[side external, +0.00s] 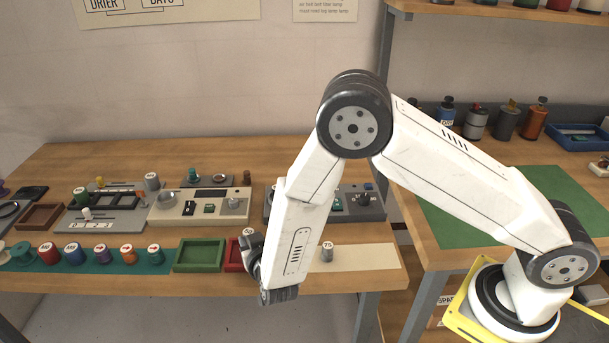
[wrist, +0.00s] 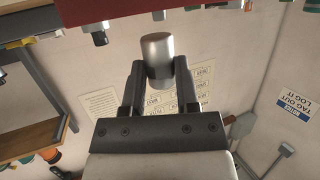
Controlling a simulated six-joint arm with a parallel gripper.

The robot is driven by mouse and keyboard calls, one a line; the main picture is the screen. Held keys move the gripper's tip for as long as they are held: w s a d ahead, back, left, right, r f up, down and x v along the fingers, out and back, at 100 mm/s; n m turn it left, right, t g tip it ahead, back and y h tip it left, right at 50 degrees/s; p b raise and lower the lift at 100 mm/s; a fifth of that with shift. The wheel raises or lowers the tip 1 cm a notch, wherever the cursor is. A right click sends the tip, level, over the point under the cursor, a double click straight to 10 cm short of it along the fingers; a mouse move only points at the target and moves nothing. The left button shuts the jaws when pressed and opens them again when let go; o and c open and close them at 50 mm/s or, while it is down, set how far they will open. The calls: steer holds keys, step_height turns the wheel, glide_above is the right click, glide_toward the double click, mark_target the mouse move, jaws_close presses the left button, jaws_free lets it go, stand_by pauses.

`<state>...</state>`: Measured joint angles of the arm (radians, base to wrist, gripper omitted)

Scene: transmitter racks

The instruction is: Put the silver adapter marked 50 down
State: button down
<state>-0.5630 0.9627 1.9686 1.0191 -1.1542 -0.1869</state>
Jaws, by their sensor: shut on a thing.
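A silver cylindrical adapter (wrist: 157,58) is held between the two dark fingers of my gripper (wrist: 160,80) in the wrist view. In the side external view its pale, marked top (side external: 248,232) shows at my gripper (side external: 252,246), over or beside the red tray (side external: 233,255) at the front of the bench. The marking is too small to read surely. My arm hides part of the tray and the bench behind it. Whether the adapter touches anything beneath it cannot be told.
A second silver adapter marked 75 (side external: 327,254) stands on the cream strip (side external: 375,257), right of my forearm. A green tray (side external: 199,256) lies to the left. Several coloured knobs stand on a teal strip (side external: 88,267). Instrument panels (side external: 204,206) stand behind.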

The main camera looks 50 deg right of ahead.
steer(key=shift+w+f, duration=0.25)
steer(key=shift+f, duration=0.25)
steer(key=shift+a+f, duration=0.1)
steer(key=shift+f, duration=1.15)
steer(key=shift+f, duration=0.15)
steer(key=shift+c, duration=1.8)
jaws_free()
steer(key=shift+r, duration=0.2)
steer(key=v, duration=1.2)
